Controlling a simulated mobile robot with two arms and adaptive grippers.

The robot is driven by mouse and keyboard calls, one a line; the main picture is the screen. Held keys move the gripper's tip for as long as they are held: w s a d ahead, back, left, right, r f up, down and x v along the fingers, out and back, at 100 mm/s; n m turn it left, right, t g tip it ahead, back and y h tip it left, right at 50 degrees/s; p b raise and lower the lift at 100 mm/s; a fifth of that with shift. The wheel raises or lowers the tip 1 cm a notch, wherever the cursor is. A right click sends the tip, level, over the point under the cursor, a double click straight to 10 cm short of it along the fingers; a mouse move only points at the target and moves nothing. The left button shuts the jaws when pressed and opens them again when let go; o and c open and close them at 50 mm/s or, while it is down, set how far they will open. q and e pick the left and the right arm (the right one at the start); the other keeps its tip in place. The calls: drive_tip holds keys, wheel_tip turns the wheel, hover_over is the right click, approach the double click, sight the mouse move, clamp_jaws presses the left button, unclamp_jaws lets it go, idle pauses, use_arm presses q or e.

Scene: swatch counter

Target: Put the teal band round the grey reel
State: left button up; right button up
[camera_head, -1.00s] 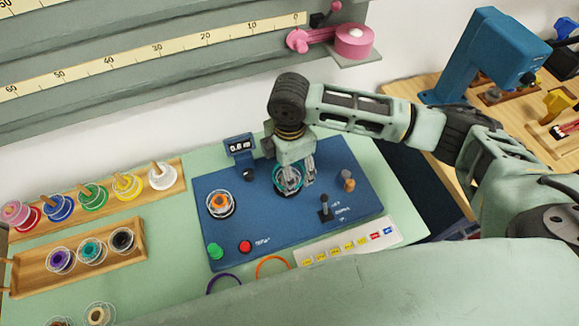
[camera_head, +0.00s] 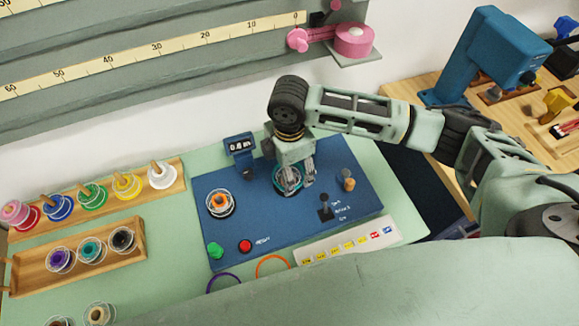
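The teal band (camera_head: 278,184) shows as a ring on the blue panel (camera_head: 330,165), just under my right gripper (camera_head: 295,178). It appears to lie around a dark grey reel with clear flanges, which the fingers mostly cover; I cannot tell whether the band is seated on it. My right gripper points down over the reel, with its fingers at or beside the band. The finger gap is too small and covered to tell whether it is open or shut. My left gripper is not in view.
An orange-cored reel (camera_head: 219,202) stands left on the panel. A black lever (camera_head: 325,209) and red button (camera_head: 245,246) stick up there. A purple band (camera_head: 223,280) and orange band (camera_head: 272,264) lie in front. Wooden racks (camera_head: 138,240) of reels stand at left.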

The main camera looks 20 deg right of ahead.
drive_tip(key=shift+f, duration=0.45)
idle(0.4)
drive_tip(key=o, duration=0.8)
wheel_tip(320, 180, up, 7)
drive_tip(key=p, duration=0.8)
idle(0.5)
